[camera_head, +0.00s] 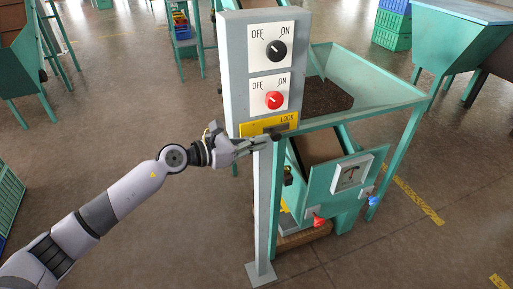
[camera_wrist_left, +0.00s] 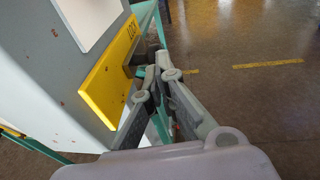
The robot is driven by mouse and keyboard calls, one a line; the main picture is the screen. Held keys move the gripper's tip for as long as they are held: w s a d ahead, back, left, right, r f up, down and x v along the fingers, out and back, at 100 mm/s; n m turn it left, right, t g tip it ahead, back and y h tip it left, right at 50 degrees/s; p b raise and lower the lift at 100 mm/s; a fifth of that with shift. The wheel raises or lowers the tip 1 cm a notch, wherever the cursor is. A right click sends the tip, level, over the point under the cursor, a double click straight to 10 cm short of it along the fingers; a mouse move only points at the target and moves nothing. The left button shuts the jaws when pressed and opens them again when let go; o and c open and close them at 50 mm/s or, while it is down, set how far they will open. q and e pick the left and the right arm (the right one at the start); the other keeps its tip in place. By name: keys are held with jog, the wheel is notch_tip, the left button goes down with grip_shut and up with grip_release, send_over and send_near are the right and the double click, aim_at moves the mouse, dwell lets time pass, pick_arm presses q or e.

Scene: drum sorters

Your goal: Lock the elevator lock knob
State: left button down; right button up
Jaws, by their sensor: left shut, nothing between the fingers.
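The yellow LOCK plate (camera_head: 252,128) is at the bottom of the grey control panel, below the two OFF/ON knobs. A small dark lock knob (camera_head: 277,136) shows at the lower edge of the plate, close to my fingertips. My left gripper (camera_head: 268,142) is shut and empty, just under and in front of the plate. In the left wrist view the plate (camera_wrist_left: 106,82) is on the left, and the gripper (camera_wrist_left: 158,72) points past its right end. A dark piece there is partly hidden by the fingers. I cannot tell whether they touch it, or which way the knob is turned.
The panel has a black knob (camera_head: 276,50) and a red knob (camera_head: 274,100) above the plate. Its grey post (camera_head: 263,215) stands below. The green hopper machine (camera_head: 365,85) is behind to the right. Open floor lies left of the post.

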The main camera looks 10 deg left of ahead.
pick_arm(q)
jog(key=b+v, duration=0.4)
jog(key=v, duration=0.8)
pick_arm(e)
jog(key=shift+s+a+f, duration=0.1)
jog(key=shift+s+f, duration=0.25)
jog(key=shift+f, duration=0.4)
jog(key=shift+s+a+f, duration=0.1)
jog(key=shift+s+f, duration=0.2)
jog(key=shift+f, duration=0.45)
jog(key=shift+s+a+f, duration=0.1)
jog(key=shift+s+f, duration=0.25)
jog(key=shift+f, duration=0.4)
